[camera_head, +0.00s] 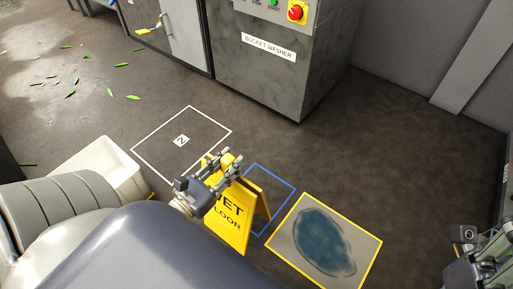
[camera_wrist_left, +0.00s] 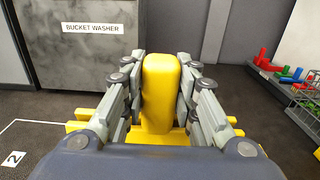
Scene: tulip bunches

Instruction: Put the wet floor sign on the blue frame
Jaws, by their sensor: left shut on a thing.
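The yellow wet floor sign (camera_head: 228,222) is upright, with its two panels spread. My left gripper (camera_head: 229,166) is shut on its top; the left wrist view shows the sign's rounded yellow top (camera_wrist_left: 161,85) between both fingers. The blue frame (camera_head: 281,178) is a thin outline on the floor. The sign covers its left part in the head view, and its far and right sides show. I cannot tell whether the sign's feet touch the floor. My right gripper (camera_head: 482,256) is at the lower right edge, partly cut off, away from the sign.
A yellow-edged mat with a blue puddle picture (camera_head: 325,240) lies right of the blue frame. A white frame marked 2 (camera_head: 181,140) lies behind left, with a cream bin (camera_head: 112,163) beside it. The bucket washer (camera_head: 262,62) stands behind. Coloured items (camera_wrist_left: 285,72) show at right.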

